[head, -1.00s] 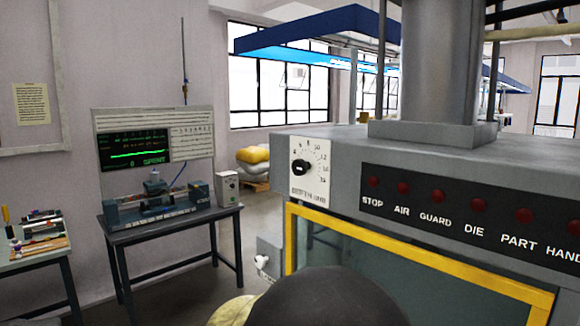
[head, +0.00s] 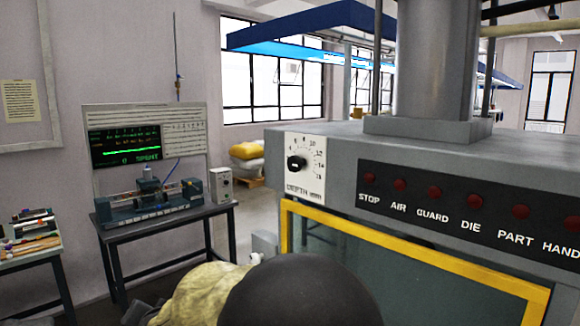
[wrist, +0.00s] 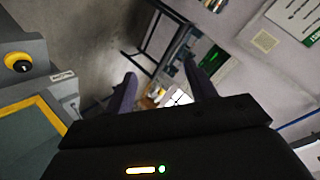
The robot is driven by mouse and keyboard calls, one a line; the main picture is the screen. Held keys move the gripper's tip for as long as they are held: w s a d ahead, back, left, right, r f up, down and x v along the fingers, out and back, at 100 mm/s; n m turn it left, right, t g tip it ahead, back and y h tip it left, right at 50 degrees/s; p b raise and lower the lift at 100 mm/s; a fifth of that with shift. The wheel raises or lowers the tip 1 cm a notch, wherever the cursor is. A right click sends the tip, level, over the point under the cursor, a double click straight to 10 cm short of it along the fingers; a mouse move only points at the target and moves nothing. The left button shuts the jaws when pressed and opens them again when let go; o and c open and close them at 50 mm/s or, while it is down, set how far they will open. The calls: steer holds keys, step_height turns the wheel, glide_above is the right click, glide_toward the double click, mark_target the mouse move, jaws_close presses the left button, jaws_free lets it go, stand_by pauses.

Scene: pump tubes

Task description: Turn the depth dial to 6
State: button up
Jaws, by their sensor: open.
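The depth dial (head: 296,163) is a black knob on a white plate (head: 306,180) at the left end of the grey press front, in the head view. The small pointer is too blurred to read a setting. My gripper (wrist: 160,70) shows only in the wrist view, with its two dark fingers apart and nothing between them. It is away from the dial and touches nothing visible. A dark rounded part of my arm fills the bottom middle of the head view.
A row of red buttons (head: 433,193) lies right of the dial, above a yellow-framed window (head: 410,260). A bench with a test rig (head: 150,200) stands left.

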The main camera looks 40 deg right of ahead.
steer(key=w+d+r+m+t+h, duration=0.2)
steer(key=d+r+m+h, duration=0.15)
steer(key=r+m, duration=0.4)
steer(key=w+d+r+m+t+h, duration=0.1)
steer(key=d+r+m+h, duration=0.1)
steer(key=r+m+h, duration=0.35)
steer(key=w+d+r+m+t+h, duration=0.2)
steer(key=r+m, duration=0.5)
steer(key=r, duration=0.3)
steer(key=m+g+h+p, duration=0.7)
steer(key=m+g, duration=0.8)
steer(key=m, duration=0.8)
glide_toward(292, 165)
steer(key=d, duration=0.6)
steer(key=w+d, duration=0.1)
steer(key=d, duration=0.2)
steer(key=shift+d+r, duration=0.1)
steer(key=shift+d, duration=0.1)
steer(key=shift+c, duration=0.3)
steer(key=c, duration=0.9)
